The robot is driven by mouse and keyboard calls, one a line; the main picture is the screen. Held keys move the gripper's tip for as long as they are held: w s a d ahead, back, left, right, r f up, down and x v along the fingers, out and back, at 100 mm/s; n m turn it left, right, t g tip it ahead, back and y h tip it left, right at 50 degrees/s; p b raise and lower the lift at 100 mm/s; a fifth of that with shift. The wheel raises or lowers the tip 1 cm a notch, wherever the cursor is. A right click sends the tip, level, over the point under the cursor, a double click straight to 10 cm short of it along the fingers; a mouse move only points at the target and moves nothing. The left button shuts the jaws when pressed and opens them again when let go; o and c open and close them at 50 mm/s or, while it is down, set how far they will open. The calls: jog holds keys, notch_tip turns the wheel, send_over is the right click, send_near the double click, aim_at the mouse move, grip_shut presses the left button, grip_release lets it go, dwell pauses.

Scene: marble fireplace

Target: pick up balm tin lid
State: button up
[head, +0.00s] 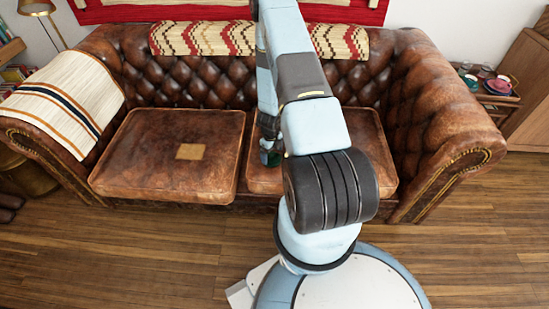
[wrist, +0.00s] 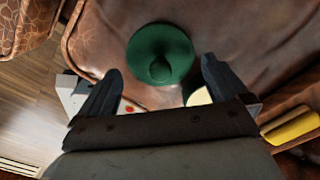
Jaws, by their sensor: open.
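I cannot tell how high the fingers are above the cushion. In the head view my arm hides most of the gripper and the lid; only a small green patch (head: 264,158) shows beside the arm.
The brown leather sofa (head: 205,85) has high arms and a tufted back. A tan patch (head: 190,152) lies on the left cushion (head: 150,165). In the wrist view a cream thing (wrist: 200,97) shows by the right finger and a yellow one (wrist: 291,126) at right. Wooden floor lies in front.

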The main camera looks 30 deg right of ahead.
jog(key=shift+f, duration=0.85)
jog(key=shift+c, duration=0.5)
jog(key=c, duration=0.6)
jog(key=shift+r, duration=0.2)
